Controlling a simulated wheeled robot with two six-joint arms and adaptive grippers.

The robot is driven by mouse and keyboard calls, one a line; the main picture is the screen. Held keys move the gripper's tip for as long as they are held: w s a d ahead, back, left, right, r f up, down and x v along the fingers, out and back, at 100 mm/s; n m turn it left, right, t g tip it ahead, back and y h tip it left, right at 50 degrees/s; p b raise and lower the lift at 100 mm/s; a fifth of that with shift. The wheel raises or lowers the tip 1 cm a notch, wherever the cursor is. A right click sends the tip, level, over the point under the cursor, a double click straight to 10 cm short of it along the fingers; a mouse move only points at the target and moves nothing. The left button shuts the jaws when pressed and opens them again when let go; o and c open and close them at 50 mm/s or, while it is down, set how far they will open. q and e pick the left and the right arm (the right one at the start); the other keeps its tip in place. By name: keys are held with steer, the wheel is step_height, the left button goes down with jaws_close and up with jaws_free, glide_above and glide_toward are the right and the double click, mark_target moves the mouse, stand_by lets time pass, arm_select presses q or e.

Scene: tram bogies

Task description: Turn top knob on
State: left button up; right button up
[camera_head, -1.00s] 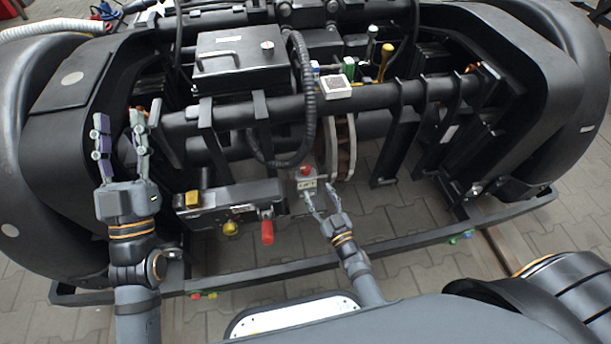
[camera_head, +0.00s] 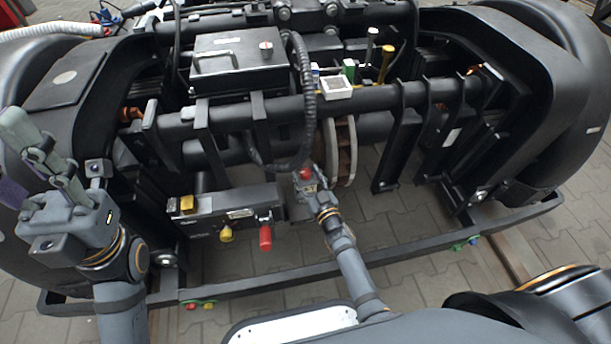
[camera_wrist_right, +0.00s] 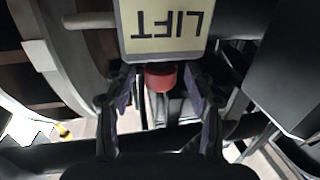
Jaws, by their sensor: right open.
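The top knob (camera_head: 266,46) is a small round knob on the lid of the black box (camera_head: 238,68) at the upper middle of the head view. Its pointer mark is too small to read. My right gripper (camera_head: 307,182) is well below it, at the small LIFT box with a red button (camera_head: 306,174). In the right wrist view the LIFT label (camera_wrist_right: 165,22) is upside down and the red button (camera_wrist_right: 160,77) sits between the fingers of my open right gripper (camera_wrist_right: 160,82). My left gripper (camera_head: 22,155) is raised at the left edge, its fingers apart and empty.
A lower control box (camera_head: 235,200) has a yellow knob (camera_head: 226,235) and a red handle (camera_head: 265,238). A black hose (camera_head: 307,95) runs beside the top box's right side. A white tray (camera_head: 336,87) and upright tools (camera_head: 370,45) stand right of it.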

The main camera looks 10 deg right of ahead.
steer(key=shift+w+a, duration=0.1)
steer(key=shift+w, duration=0.5)
jaws_close()
